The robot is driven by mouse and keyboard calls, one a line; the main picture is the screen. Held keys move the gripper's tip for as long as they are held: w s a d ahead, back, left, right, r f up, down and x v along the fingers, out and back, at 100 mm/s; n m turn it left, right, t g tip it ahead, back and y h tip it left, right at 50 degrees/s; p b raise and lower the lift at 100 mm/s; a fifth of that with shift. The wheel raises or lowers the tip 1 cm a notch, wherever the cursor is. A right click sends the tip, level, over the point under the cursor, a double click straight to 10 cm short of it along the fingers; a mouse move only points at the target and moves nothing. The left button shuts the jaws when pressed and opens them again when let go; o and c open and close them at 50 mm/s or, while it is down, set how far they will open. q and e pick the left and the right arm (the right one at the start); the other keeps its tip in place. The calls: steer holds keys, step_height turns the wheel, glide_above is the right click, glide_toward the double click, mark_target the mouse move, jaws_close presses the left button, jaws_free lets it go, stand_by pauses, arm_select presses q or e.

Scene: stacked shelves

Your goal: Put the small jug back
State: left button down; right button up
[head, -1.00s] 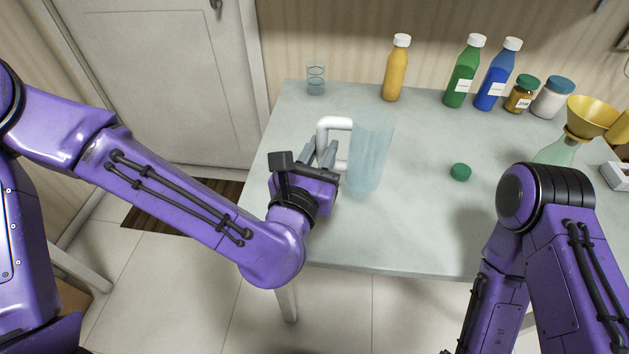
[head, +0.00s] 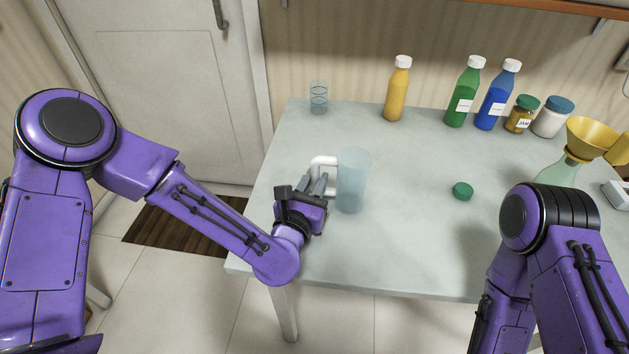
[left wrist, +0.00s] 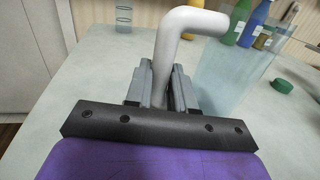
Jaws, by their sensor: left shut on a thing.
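The small jug (head: 353,182) is a pale blue, see-through vessel with a white handle. It is upright at the left part of the table (head: 400,245). My left gripper (head: 321,184) is at the jug's left side, shut on its white handle. In the left wrist view the handle (left wrist: 185,22) rises from between the fingers (left wrist: 162,88), and the jug's clear body (left wrist: 235,68) is to the right. I cannot tell whether the jug's base touches the table. My right gripper is out of view; only my right arm shows.
A small clear glass (head: 318,98) stands at the back left. A yellow bottle (head: 398,90), a green bottle (head: 465,92), a blue bottle (head: 497,95) and two jars line the back. A green cap (head: 462,190) lies mid-table. A yellow funnel (head: 592,138) sits on a flask at right.

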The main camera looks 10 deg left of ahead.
arm_select(q)
steer(key=c, duration=0.9)
jaws_free()
steer(key=shift+f, duration=0.1)
steer(key=shift+c, duration=0.2)
steer(key=v, duration=0.7)
steer(key=shift+d+b, duration=0.1)
steer(key=shift+b, duration=0.3)
steer(key=shift+s+a+r+p, duration=0.15)
steer(key=shift+s+p, duration=0.05)
steer(key=shift+s, duration=0.4)
steer(key=shift+s+a+r+p, duration=0.1)
steer(key=shift+s+r+p, duration=0.1)
steer(key=shift+s, duration=0.4)
steer(key=p+v, duration=0.1)
steer(key=p, duration=0.2)
steer(key=shift+s+r, duration=0.15)
steer(key=shift+s, duration=0.2)
steer(key=shift+s+a+p, duration=0.1)
steer(key=shift+s+p, duration=0.15)
steer(key=shift+p, duration=0.25)
steer(key=shift+s+a+f, duration=0.1)
steer(key=shift+s+f, duration=0.1)
steer(key=shift+f, duration=0.1)
